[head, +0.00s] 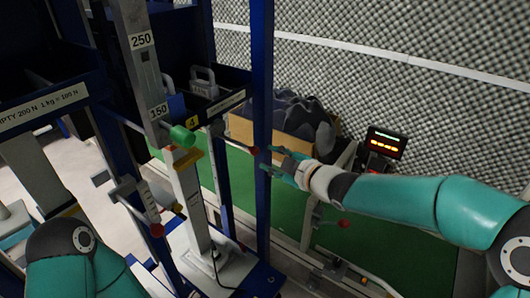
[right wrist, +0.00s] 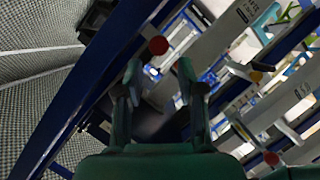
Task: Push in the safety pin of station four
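The station with the yellow "4" label (head: 191,123) stands left of the blue post. A small red ball knob (head: 254,150), which looks like a pin's end, shows against the blue post. My right gripper (head: 268,161) is just right of the knob, pointing left. In the right wrist view the red knob (right wrist: 158,45) shows just beyond the fingertips, nearer the left finger. That gripper (right wrist: 158,75) is open, with an empty gap between its fingers. I cannot tell whether a finger touches the knob. My left gripper is out of view.
Another red knob (head: 156,230) is at lower left and one (head: 344,223) at lower right. A cardboard box with dark foam (head: 300,120) and a lit display (head: 385,143) are behind. Blue posts (head: 263,220) crowd the gripper.

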